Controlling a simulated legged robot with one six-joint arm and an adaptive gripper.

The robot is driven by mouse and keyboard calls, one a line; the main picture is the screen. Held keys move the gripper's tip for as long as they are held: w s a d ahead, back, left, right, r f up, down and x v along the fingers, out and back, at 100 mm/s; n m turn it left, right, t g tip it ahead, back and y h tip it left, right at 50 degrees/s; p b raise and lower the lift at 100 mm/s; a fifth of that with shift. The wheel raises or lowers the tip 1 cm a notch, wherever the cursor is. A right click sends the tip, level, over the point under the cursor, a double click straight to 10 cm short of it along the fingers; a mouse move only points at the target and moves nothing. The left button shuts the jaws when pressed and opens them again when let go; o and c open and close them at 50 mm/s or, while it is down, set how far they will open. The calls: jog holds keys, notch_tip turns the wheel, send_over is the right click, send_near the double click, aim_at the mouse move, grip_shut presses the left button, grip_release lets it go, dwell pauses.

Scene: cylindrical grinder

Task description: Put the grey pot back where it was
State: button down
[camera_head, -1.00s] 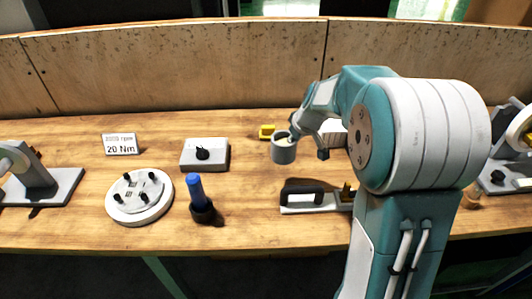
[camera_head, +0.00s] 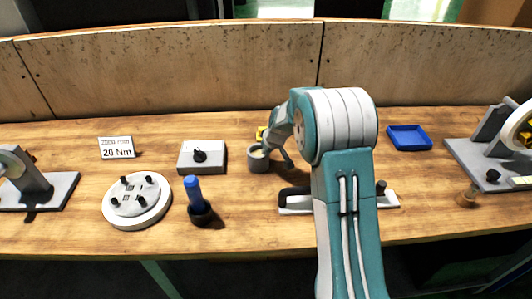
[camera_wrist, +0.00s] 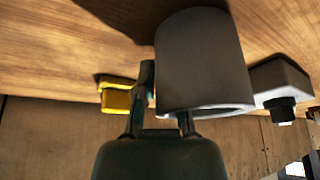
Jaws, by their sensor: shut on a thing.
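The grey pot (camera_head: 258,159) is a small open cup in the middle of the bench, just right of a grey box with a black knob. It also shows large in the wrist view (camera_wrist: 203,60). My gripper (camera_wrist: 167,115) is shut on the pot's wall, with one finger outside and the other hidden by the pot. The pot is at or close to the bench top; I cannot tell whether it touches. My arm hides part of the bench to the right of the pot.
A yellow object (camera_head: 261,134) lies just behind the pot. The grey knob box (camera_head: 202,157) stands to its left, a blue-handled tool (camera_head: 195,198) front left, a white round plate (camera_head: 137,200) farther left. A blue tray (camera_head: 409,138) is at the right.

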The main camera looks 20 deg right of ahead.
jog(key=shift+a, duration=0.15)
jog(key=c, duration=0.7)
grip_release()
jog(key=shift+c, duration=0.2)
jog(key=shift+d, duration=0.2)
